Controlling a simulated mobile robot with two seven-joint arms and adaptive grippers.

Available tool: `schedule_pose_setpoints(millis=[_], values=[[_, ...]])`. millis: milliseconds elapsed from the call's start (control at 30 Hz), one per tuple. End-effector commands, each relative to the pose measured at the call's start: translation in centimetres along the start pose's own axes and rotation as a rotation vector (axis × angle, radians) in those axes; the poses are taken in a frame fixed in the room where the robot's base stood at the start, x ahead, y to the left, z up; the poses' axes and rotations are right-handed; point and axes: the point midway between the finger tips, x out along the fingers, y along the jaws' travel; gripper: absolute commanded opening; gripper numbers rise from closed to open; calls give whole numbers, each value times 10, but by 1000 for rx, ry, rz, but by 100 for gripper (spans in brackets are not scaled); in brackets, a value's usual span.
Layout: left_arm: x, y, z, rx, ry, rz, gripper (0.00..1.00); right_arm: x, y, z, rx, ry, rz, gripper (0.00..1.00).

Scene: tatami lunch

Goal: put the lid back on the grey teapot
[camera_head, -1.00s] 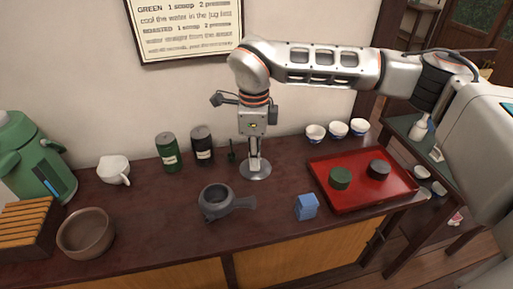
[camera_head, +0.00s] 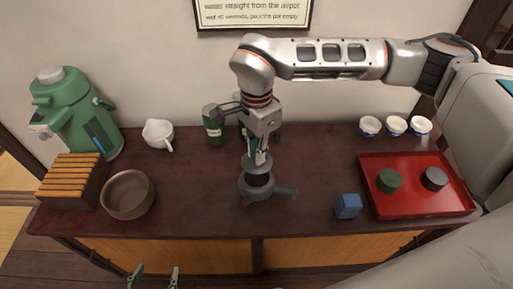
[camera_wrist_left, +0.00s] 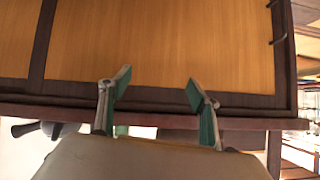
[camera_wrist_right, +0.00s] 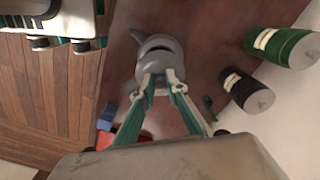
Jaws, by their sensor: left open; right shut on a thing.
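The grey teapot (camera_head: 246,189) stands upright on the dark counter, its side handle pointing right. It also shows in the right wrist view (camera_wrist_right: 153,42). My right gripper (camera_head: 257,165) is above it, pointing down and shut on the grey lid (camera_wrist_right: 158,68). The lid is over the pot's dark mouth, part of which still shows. I cannot tell whether lid and rim touch. In the right wrist view the fingers partly hide the lid. My left gripper (camera_head: 152,277) is open and empty in front of the counter; its fingers show apart in the left wrist view (camera_wrist_left: 158,82).
A green canister (camera_wrist_right: 285,47) and a black canister (camera_wrist_right: 245,91) stand behind the teapot. A blue box (camera_head: 348,207) and red tray (camera_head: 413,208) are to its right. A brown bowl (camera_head: 128,204) is left, with clear counter between.

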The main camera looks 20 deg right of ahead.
Motion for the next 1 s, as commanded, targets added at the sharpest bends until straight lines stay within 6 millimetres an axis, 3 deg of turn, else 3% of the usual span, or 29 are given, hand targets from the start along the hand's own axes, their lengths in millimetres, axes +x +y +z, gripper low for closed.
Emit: schedule_pose_setpoints(millis=[300,500,1000], values=[[10,5,25,-3,-16,5,62,33,1,0,1,-2,5,0],[12,5,28,4,-19,4,62,46,0,0,0,0,1,0],[13,2,23,9,-10,-2,62,51,0,0,2,0,0,0]])
